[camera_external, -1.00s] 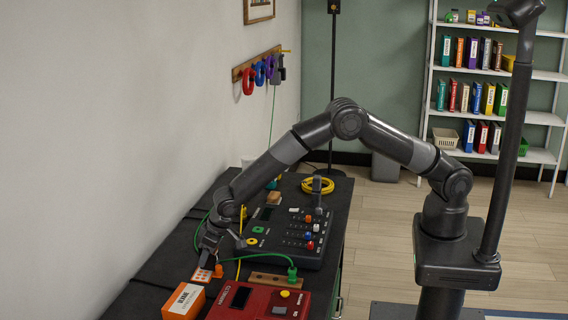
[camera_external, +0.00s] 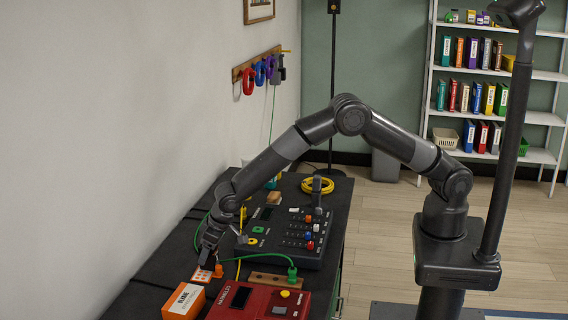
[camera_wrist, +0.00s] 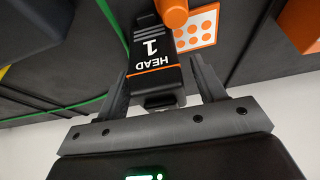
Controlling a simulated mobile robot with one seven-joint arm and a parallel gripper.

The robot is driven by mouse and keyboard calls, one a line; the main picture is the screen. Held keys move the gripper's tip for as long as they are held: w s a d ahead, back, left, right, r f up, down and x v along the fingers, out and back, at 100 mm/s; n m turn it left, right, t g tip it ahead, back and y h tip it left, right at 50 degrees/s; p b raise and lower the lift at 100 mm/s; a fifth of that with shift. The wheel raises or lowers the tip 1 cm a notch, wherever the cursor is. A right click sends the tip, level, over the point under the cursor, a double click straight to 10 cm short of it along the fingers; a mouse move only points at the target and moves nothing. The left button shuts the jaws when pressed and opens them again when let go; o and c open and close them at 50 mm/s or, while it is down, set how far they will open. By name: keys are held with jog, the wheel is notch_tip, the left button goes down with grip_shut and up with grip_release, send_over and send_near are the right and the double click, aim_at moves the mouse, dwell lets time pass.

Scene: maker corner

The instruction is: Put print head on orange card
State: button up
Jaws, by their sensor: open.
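The print head (camera_wrist: 153,62) is black with white "HEAD 1" lettering and orange trim, and it lies between my fingers in the wrist view. An orange cylinder (camera_wrist: 172,10) shows at its far end, overlapping the card's edge in that view. The orange card (camera_wrist: 203,27) is white with orange dots; in the external view it (camera_external: 199,277) lies on the dark bench beside the orange box. My gripper (camera_wrist: 161,75) is open, its fingers on both sides of the head. In the external view my gripper (camera_external: 209,258) is low by the card and hides most of the head. Contact between head and card is unclear.
An orange and white box (camera_external: 184,302) stands close in front of the card. A red device (camera_external: 258,302) and a wooden strip with a green plug (camera_external: 270,280) are to the right. A black control panel (camera_external: 290,238) sits behind. A green cable (camera_wrist: 85,108) runs nearby.

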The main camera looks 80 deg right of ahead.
jog(key=v, duration=1)
jog(key=s+d+r, duration=1.8)
jog(key=s+r, duration=0.1)
jog(key=r, duration=0.3)
jog(key=s+d, duration=0.4)
jog(key=s, duration=0.8)
jog(key=s+d+t, duration=0.1)
jog(key=s+d, duration=0.3)
jog(key=s, duration=0.9)
